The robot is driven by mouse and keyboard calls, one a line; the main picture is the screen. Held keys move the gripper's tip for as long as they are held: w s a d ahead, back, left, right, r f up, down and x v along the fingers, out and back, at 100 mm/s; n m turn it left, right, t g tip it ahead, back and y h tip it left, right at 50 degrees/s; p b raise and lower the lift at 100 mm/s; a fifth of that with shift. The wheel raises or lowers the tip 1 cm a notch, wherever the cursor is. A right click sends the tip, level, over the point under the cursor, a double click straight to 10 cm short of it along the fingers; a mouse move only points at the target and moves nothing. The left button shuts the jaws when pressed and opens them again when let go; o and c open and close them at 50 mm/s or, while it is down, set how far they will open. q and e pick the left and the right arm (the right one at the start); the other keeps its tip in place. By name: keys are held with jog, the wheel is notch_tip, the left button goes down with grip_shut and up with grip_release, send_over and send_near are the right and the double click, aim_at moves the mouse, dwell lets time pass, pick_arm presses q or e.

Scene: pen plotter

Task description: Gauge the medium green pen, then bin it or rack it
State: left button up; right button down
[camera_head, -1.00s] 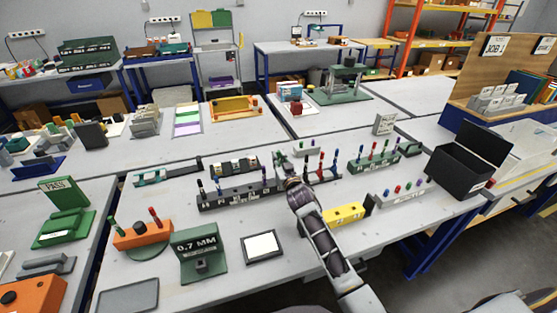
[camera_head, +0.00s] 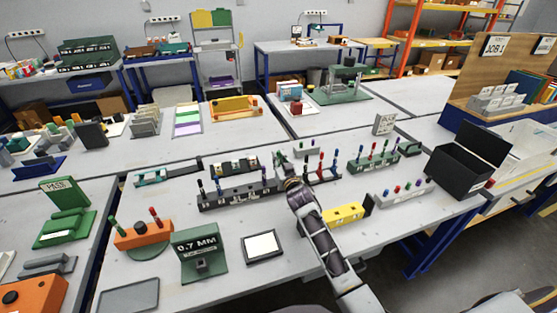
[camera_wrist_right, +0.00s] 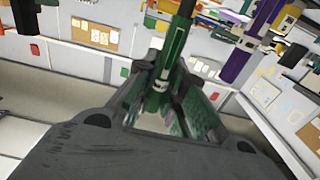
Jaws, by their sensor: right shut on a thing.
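My right gripper (camera_head: 284,160) is over the middle of the bench, among the pen racks. In the right wrist view its fingers (camera_wrist_right: 178,95) are shut on a green pen (camera_wrist_right: 176,42), which points up and away from the palm. In the head view the pen is too small to tell apart from the gripper. A green gauge block marked 0.7 MM (camera_head: 199,243) stands at the front left of the bench. A dark pen rack (camera_head: 238,199) with several pens is just left of the gripper. An open black bin (camera_head: 462,175) stands at the right. My left gripper is not in view.
A rack with red and blue pens (camera_head: 325,177) and a green rack (camera_head: 362,166) are right of the gripper. A yellow block (camera_head: 345,213) lies near my forearm. An orange holder (camera_head: 142,234) is at the left. A purple pen (camera_wrist_right: 240,52) shows close in the wrist view.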

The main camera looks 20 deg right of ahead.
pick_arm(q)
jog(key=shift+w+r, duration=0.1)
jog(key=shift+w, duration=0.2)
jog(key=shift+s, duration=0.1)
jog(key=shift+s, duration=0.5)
pick_arm(e)
jog(key=shift+f, duration=0.1)
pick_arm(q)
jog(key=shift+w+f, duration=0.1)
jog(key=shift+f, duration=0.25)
pick_arm(e)
jog(key=shift+f, duration=0.4)
pick_arm(q)
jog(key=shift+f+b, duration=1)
jog(key=shift+b, duration=0.25)
pick_arm(e)
jog(key=shift+f, duration=1.5)
